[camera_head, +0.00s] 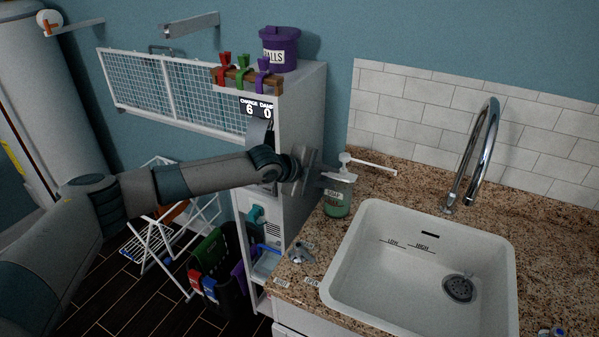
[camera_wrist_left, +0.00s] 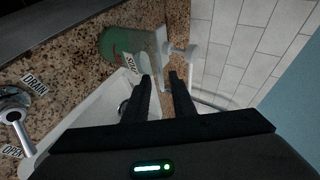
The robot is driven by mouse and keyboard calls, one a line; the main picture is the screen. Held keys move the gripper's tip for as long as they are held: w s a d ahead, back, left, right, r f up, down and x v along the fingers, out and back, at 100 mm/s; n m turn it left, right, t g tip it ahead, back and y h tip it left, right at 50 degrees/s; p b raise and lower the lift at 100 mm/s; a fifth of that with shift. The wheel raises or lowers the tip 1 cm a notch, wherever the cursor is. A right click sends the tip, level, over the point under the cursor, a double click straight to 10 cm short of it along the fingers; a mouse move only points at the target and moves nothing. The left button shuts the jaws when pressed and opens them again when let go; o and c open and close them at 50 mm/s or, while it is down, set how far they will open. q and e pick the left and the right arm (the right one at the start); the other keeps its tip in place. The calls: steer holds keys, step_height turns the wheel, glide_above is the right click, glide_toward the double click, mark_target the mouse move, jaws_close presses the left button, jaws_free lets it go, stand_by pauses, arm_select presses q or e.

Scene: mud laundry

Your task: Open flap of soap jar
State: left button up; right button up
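My left gripper (camera_head: 326,176) is close beside the jar's upper part, coming from the left. Contact with the jar cannot be told. My right gripper is not in view.
The white sink (camera_head: 340,275) with a chrome faucet (camera_head: 474,150) is right of the jar. A drain lever (camera_head: 300,252) sits on the counter's left edge. A white cabinet (camera_head: 300,115) holds a purple tin (camera_head: 279,50) and coloured clips. A tiled wall (camera_head: 420,105) stands behind.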

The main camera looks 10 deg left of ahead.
arm_select(q)
steer(key=b+v, duration=0.5)
steer(key=v, duration=1.1)
steer(key=shift+s+a, duration=0.3)
